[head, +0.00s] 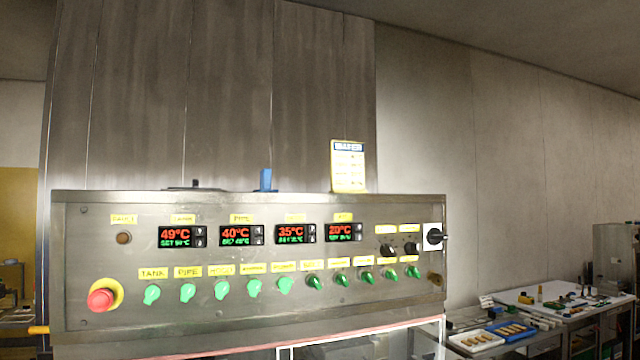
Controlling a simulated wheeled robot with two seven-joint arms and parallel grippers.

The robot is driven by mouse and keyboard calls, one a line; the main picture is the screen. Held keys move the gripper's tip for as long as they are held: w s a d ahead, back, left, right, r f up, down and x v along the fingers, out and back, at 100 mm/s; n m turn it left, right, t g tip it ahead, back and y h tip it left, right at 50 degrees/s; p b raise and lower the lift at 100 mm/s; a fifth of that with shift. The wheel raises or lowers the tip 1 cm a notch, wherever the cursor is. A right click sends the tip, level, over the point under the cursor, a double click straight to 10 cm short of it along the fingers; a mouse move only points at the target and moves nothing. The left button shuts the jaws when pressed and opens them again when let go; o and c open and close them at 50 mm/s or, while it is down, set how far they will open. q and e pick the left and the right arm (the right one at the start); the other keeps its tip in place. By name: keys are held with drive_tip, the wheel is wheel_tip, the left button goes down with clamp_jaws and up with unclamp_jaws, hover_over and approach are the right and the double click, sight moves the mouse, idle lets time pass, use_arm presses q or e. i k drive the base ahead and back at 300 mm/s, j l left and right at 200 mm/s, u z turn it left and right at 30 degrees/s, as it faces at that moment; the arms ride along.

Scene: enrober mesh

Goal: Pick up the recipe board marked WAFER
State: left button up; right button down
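The recipe board (348,168) is a small pale yellow upright card with a blue header band that appears to read WAFER. It stands on the top ledge of the steel control panel (130,293), right of the middle in the head view. Lines of smaller text on it are too small to read. Neither of my grippers shows in this view.
A blue object (265,180) and a flat dark item (194,186) also sit on the panel's top. The panel carries displays, green knobs and a red stop button (101,299). A cluttered worktable (585,312) with a blue tray (510,332) stands at right.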

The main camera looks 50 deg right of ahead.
sight(347, 158)
drive_tip(key=z, duration=1.8)
drive_tip(key=l+u, duration=0.3)
drive_tip(key=l, duration=0.7)
